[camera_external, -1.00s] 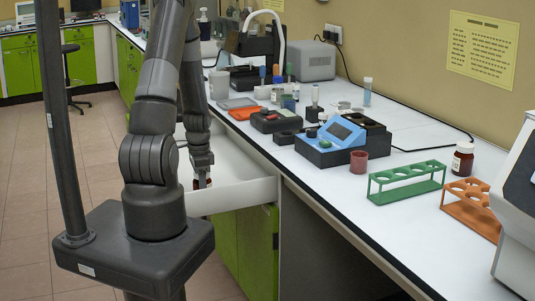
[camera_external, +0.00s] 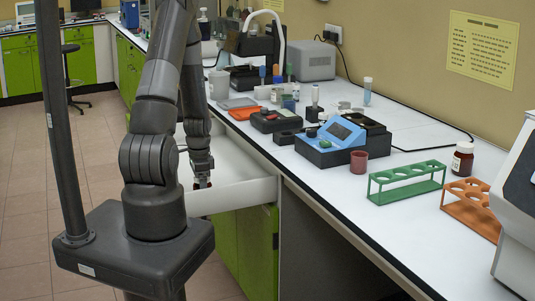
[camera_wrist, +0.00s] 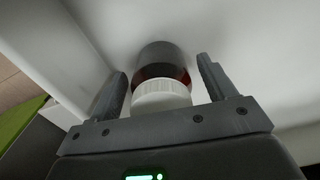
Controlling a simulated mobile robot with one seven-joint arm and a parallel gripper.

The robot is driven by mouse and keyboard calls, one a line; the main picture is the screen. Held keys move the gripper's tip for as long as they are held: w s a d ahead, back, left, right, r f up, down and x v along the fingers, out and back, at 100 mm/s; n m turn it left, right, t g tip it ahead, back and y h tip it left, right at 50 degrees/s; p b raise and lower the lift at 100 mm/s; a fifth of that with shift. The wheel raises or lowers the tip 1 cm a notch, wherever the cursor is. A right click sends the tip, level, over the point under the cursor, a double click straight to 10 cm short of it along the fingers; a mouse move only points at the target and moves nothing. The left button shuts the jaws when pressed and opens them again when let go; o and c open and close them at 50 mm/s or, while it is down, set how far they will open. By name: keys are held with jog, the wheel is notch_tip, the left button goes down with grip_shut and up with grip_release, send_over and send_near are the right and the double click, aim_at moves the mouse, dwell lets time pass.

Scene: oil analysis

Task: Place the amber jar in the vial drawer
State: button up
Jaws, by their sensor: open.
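The amber jar, with a white cap and a dark body, shows in the wrist view (camera_wrist: 160,92) between my fingers. It is inside the open white vial drawer (camera_external: 240,191), close to the drawer's front wall. My gripper (camera_wrist: 162,70) is open, with one finger on each side of the jar and a visible gap on both sides. In the external view my gripper (camera_external: 202,184) points down into the drawer. The drawer wall and my fingers hide most of the jar there, so I cannot see its base.
Another brown jar with a white cap (camera_external: 462,161) stands on the bench by an orange rack (camera_external: 470,210) and a green rack (camera_external: 406,183). A blue instrument (camera_external: 335,142) and a red cup (camera_external: 359,162) are also on the bench. The drawer's side walls border my gripper.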

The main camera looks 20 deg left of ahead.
jog(key=shift+r, duration=0.1)
notch_tip(320, 180, up, 12)
jog(key=shift+r, duration=0.1)
jog(key=s+d+r+n+t, duration=0.2)
jog(key=s+d+r+n, duration=0.2)
jog(key=s+r, duration=0.3)
jog(key=s+d+r+n+t, duration=0.3)
jog(key=s+r+n, duration=0.3)
jog(key=r, duration=1.2)
jog(key=shift+s+d+r+t, duration=0.2)
jog(key=shift+s+d+t, duration=0.1)
jog(key=shift+s+d, duration=0.2)
